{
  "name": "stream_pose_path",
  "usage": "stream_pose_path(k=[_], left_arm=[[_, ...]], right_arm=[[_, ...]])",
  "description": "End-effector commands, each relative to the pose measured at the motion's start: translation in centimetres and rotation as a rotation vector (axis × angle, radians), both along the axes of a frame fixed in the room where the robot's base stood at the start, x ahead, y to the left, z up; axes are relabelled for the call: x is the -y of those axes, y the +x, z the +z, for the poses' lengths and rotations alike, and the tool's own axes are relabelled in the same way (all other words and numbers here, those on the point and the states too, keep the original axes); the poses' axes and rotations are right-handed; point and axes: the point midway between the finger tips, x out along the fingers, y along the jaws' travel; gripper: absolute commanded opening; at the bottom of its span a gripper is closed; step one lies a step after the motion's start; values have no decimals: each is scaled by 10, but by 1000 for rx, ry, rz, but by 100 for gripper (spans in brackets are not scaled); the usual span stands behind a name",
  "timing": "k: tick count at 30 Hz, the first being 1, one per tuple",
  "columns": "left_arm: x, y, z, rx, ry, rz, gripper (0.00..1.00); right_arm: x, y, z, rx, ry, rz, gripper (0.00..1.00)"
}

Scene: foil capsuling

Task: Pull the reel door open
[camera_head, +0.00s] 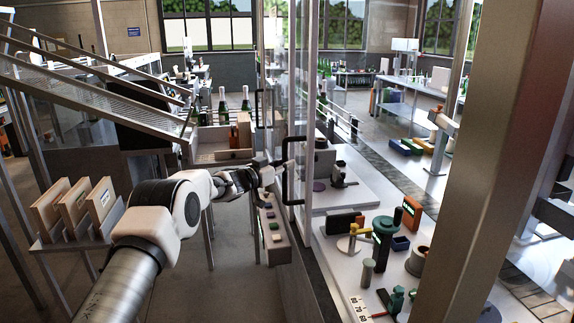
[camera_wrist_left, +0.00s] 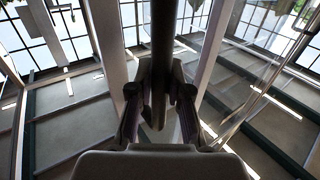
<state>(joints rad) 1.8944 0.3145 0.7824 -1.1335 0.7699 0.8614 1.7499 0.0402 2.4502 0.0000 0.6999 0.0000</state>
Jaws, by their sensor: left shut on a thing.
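A tall clear door panel (camera_head: 303,90) with a pale frame stands at the middle of the head view, seen nearly edge-on. A black upright bar handle (camera_head: 285,187) is fixed to it. In the left wrist view the dark handle bar (camera_wrist_left: 163,40) runs down between the two fingers of my left gripper (camera_wrist_left: 160,92). The fingers hide part of the bar. My right gripper is not in view.
A second black handle (camera_head: 258,107) is on a panel farther back. A button box (camera_head: 273,232) sits below my left gripper. A white worktop (camera_head: 335,265) with several small devices lies behind the door. A rack of wooden boxes (camera_head: 75,205) stands at left. Bare floor shows beneath my left arm.

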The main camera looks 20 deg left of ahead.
Motion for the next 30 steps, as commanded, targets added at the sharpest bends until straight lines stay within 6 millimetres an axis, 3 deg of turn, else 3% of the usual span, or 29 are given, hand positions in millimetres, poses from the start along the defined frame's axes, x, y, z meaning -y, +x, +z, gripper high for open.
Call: stream_pose_path(k=[7, 20, 21, 23, 30], left_arm=[[-9, 13, 2, 3, 0, 1, 0], [-10, 15, 2, 3, -1, 0, 0], [-10, 15, 2, 3, -1, 0, 24], [-10, 15, 2, 3, -1, 0, 43], [-10, 15, 2, 3, -1, 0, 43]], right_arm=[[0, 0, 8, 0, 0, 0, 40], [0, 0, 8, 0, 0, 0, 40], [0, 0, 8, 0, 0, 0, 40], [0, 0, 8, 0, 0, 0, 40], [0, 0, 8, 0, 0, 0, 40]])
